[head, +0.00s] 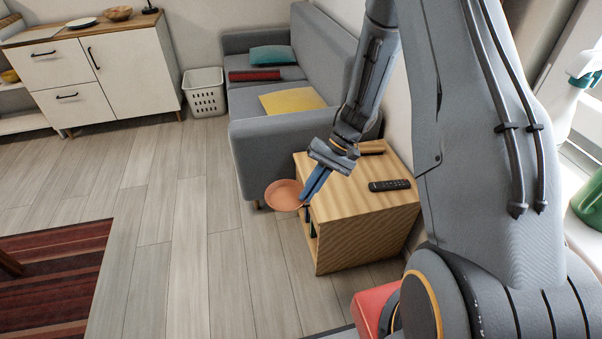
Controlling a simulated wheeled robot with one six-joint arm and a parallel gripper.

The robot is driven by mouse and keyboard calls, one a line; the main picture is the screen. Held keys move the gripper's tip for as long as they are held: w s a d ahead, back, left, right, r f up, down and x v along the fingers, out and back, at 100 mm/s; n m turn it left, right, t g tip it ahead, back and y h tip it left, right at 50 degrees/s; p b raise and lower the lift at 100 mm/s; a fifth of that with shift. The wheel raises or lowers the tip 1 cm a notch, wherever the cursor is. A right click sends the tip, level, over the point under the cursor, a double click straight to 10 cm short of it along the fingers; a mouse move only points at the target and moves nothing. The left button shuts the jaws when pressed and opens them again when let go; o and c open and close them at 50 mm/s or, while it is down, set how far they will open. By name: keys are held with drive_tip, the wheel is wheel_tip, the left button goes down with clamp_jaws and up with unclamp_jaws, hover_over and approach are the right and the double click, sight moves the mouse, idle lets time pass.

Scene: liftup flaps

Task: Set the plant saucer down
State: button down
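The plant saucer (283,195) is a round, shallow terracotta-coloured dish. It shows left of the small wooden side table (335,212), out past the table's left edge and above the floor. My gripper (306,201) points down and left, with its blue fingers meeting the saucer's right rim. The fingers look closed on that rim. The exact contact is small and partly hidden by the fingers.
A black remote (390,185) lies on the side table's top, with a dark object (371,148) at its back. A grey sofa (262,135) stands behind. A white basket (204,92) stands near the cabinet (98,75). The plank floor (185,220) at left is clear up to a striped rug (55,275).

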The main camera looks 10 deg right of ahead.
sight(298, 183)
drive_tip(key=w+m, duration=0.1)
drive_tip(key=w+a+f+m+t+b, duration=0.1)
drive_tip(key=w, duration=0.1)
drive_tip(key=w+a+f+m+t+b, duration=0.1)
drive_tip(key=w, duration=0.1)
drive_tip(key=shift+w+a, duration=0.1)
drive_tip(key=shift+w, duration=0.05)
drive_tip(key=w+d+f+m+t+h+b, duration=0.5)
drive_tip(key=w+m+b, duration=0.6)
drive_tip(key=m, duration=0.4)
drive_tip(key=shift+w+d+f+m+t+b, duration=0.3)
drive_tip(key=shift+w+d+f+t, duration=0.2)
drive_tip(key=shift+f+t, duration=0.75)
drive_tip(key=shift+r, duration=0.1)
wheel_tip(298, 183, down, 10)
drive_tip(key=b, duration=0.2)
drive_tip(key=shift+r, duration=0.2)
drive_tip(key=shift+f, duration=0.2)
